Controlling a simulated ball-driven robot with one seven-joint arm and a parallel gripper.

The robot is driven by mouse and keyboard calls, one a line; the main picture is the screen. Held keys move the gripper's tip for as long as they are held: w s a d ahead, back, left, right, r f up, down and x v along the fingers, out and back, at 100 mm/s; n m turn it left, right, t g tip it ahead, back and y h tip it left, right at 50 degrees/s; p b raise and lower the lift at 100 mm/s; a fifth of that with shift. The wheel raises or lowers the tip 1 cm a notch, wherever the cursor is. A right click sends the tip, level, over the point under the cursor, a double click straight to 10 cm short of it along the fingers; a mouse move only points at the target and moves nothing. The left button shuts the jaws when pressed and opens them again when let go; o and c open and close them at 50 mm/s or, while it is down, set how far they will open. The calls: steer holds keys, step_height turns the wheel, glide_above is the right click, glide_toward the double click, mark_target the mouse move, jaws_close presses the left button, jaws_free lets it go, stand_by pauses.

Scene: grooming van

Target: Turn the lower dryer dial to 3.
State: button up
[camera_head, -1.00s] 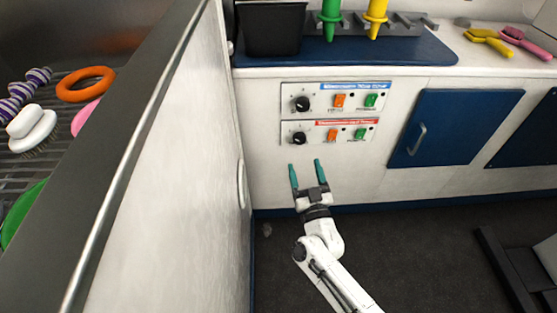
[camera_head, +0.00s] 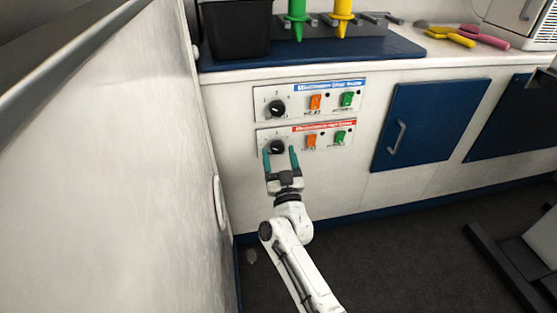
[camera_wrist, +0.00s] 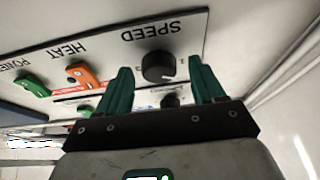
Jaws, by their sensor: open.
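The lower dryer panel has a red title strip and a black round dial (camera_head: 278,146). In the wrist view this dial (camera_wrist: 158,66) appears upside down beside the word SPEED. My gripper (camera_head: 280,152) is open, its two teal fingers pointing up at the panel. In the head view, the fingertips flank the lower dial left and right. In the wrist view the dial also lies between the fingers (camera_wrist: 160,72), with gaps on both sides. I cannot tell whether the tips reach its depth. The dial's setting is too small to read.
The upper panel's dial (camera_head: 277,107) sits just above. Orange (camera_head: 311,141) and green (camera_head: 339,138) switches lie right of the lower dial. A white wall (camera_head: 110,170) stands close on the left. A blue cabinet door (camera_head: 432,125) is at right.

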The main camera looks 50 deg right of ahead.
steer(key=shift+w+d+r, duration=0.25)
steer(key=shift+w+d, duration=0.05)
steer(key=shift+w, duration=0.1)
steer(key=c, duration=1)
